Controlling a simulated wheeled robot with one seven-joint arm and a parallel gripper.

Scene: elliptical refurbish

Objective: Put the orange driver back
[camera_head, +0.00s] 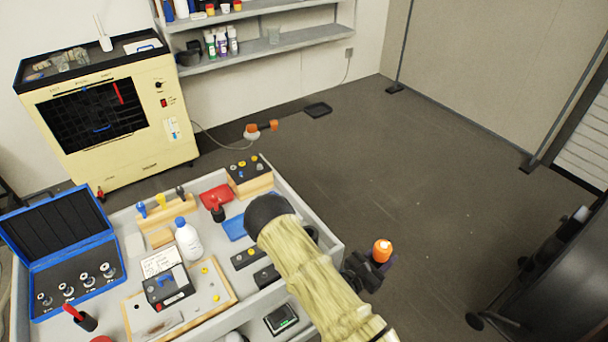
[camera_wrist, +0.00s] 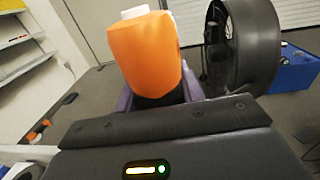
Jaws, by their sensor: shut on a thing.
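My gripper (camera_head: 377,264) is shut on the orange driver (camera_head: 382,250), out past the right edge of the workbench, above the floor. In the wrist view the driver's thick orange handle (camera_wrist: 147,52) stands up between the purple fingers, with a pale end on top and a dark part below. Its lower end is hidden behind the gripper body. A wooden rack (camera_head: 166,212) on the bench holds drivers with blue, yellow and dark handles. I cannot tell which of its places are free.
The bench also bears an open blue case (camera_head: 75,290), a white bottle (camera_head: 188,240), a wooden board (camera_head: 212,296), a red tray (camera_head: 216,195) and a wooden block with knobs (camera_head: 249,176). A cream machine (camera_head: 110,115) stands behind. The floor on the right is mostly clear.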

